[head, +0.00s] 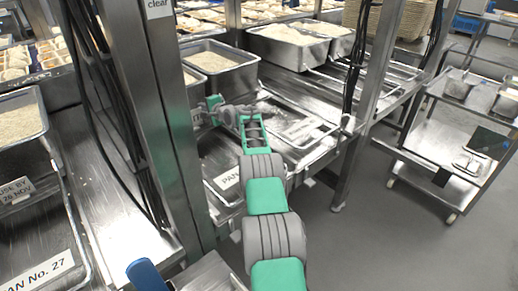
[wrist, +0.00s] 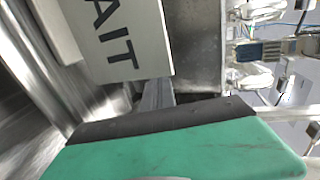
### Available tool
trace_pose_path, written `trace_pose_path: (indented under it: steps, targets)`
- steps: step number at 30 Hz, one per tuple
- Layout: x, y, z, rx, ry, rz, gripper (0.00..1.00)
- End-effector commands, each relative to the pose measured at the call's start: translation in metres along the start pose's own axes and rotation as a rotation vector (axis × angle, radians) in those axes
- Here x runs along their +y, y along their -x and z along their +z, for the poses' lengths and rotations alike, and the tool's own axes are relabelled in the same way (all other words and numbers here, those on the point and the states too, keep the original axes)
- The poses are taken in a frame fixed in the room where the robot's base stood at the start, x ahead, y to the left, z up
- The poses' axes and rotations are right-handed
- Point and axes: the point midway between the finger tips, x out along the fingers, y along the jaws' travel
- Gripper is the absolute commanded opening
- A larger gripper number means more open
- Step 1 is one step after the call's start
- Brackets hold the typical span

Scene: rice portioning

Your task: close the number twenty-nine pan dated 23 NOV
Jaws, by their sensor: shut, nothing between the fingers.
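No label reading twenty-nine or 23 NOV can be made out. In the head view, a steel pan of rice (head: 222,77) stands just behind the upright post. A partly hidden label starting "PAN" (head: 228,180) sits on the shelf edge below it, and another white label (head: 303,130) lies to the right, too small to read. My gripper (head: 208,110) is shut and empty, close to the front of that rice pan; whether it touches cannot be told. In the wrist view, its finger (wrist: 157,95) points at a white sign reading "AIT" (wrist: 110,38), cut off by the frame.
A pan of rice (head: 18,120) with a 28 NOV label stands at the left, above a "PAN No. 27" label (head: 38,272). More pans (head: 290,48) stand farther back. A steel cart (head: 455,140) stands right, past open floor.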

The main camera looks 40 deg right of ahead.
Motion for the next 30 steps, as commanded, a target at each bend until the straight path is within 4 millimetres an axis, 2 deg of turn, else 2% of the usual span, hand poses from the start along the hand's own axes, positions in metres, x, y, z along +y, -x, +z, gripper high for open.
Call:
trace_pose_path:
  steps: [4, 12, 25, 30]
  targets:
    - [-0.001, -0.010, -0.001, 0.000, 0.000, 0.000, 0.00]
    - [-0.004, -0.016, 0.000, 0.000, 0.001, -0.001, 0.00]
    - [-0.004, -0.017, 0.001, -0.001, 0.001, 0.000, 0.00]
    - [0.000, -0.008, -0.013, 0.014, -0.003, -0.001, 0.00]
